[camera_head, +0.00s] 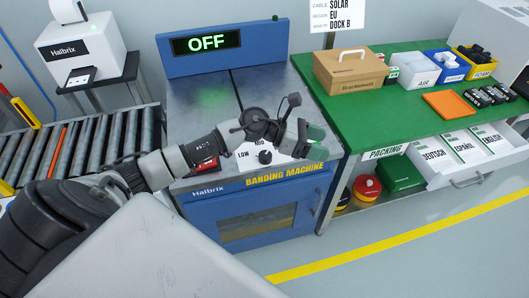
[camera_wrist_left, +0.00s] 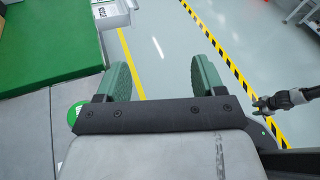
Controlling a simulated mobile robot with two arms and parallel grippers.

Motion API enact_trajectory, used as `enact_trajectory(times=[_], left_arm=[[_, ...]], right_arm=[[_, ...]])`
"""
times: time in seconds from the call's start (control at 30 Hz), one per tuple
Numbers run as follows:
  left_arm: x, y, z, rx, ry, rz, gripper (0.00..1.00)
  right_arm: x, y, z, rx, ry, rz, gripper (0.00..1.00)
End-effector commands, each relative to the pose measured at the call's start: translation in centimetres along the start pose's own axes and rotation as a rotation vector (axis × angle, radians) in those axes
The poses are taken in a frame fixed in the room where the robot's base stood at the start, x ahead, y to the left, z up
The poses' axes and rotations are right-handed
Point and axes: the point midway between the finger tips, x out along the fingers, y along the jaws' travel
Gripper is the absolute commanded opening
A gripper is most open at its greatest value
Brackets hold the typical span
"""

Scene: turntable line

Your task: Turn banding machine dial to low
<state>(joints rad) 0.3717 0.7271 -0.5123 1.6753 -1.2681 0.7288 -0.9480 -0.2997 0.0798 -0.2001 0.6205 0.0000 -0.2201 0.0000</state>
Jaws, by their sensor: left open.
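The blue banding machine (camera_head: 222,200) stands in the middle of the head view, and its display (camera_head: 206,42) reads OFF. Its black dial (camera_head: 265,157) sits on a white plate with LOW at left and MID above. The rest of the scale is hidden by my left arm, and I cannot tell where the dial points. My left gripper (camera_head: 316,140) is above the machine's front right corner, right of the dial and apart from it. Its green fingers are open and empty in the left wrist view (camera_wrist_left: 158,80). An arm end, seemingly my right gripper (camera_wrist_left: 262,104), shows small at right there.
A red switch (camera_head: 205,165) is left of the dial. A green packing table (camera_head: 390,95) with a cardboard box (camera_head: 350,72) adjoins at right, above an open drawer (camera_head: 465,165). A roller conveyor (camera_head: 75,145) is at left. The floor in front is clear.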

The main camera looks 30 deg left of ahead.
Motion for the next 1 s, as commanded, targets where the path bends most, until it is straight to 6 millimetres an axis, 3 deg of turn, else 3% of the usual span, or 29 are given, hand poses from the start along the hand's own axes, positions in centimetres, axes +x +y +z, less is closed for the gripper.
enact_trajectory(times=[0.1, 0.2, 0.3, 0.43, 0.57, 1.0], left_arm=[[-4.2, 3.8, -2.8, 0.253, 0.349, -0.068, 0.69], [-8.6, 6.4, -4.6, 0.369, 0.601, -0.127, 0.69], [-12.6, 8.1, -5.5, 0.419, 0.786, -0.176, 0.69], [-15.7, 9.1, -5.9, 0.434, 0.912, -0.214, 0.69], [-16.0, 9.2, -6.6, 0.434, 0.942, -0.228, 0.69], [-11.4, 9.0, -12.8, 0.432, 0.937, -0.228, 0.69]], right_arm=[[0.0, 0.0, 0.0, 0.000, 0.000, 0.000, 0.43], [0.0, 0.0, 0.0, 0.000, 0.000, 0.000, 0.43], [0.0, 0.0, 0.0, 0.000, 0.000, 0.000, 0.43], [0.0, 0.0, 0.0, 0.000, 0.000, 0.000, 0.43], [-0.1, 0.0, 0.0, 0.000, 0.000, 0.000, 0.43], [-1.3, 0.0, -0.1, 0.000, 0.000, 0.000, 0.43]])
